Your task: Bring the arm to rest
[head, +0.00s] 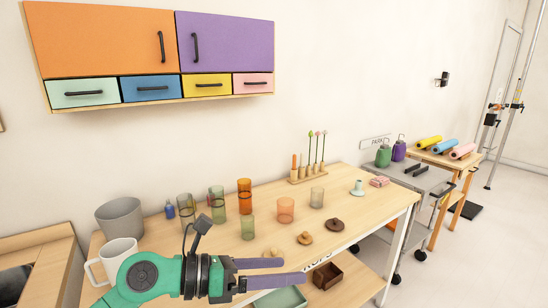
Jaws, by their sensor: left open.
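My left arm comes in from the bottom left in the head view, with a green link and a dark wrist. My left gripper (283,273) has two purple fingers pointing right, apart from each other, with nothing seen between them. It is over the front edge of the wooden table (365,213). A white mug (122,257) stands just behind the arm, partly hidden by it. My right gripper is not in view.
Tinted glasses stand on the table, including an orange one (245,195). Brown knobbed pieces (336,225) lie near the front edge. A grey bucket (120,218) stands at the left. A wooden box (327,275) sits on the lower shelf. A grey cart (425,178) stands at the right.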

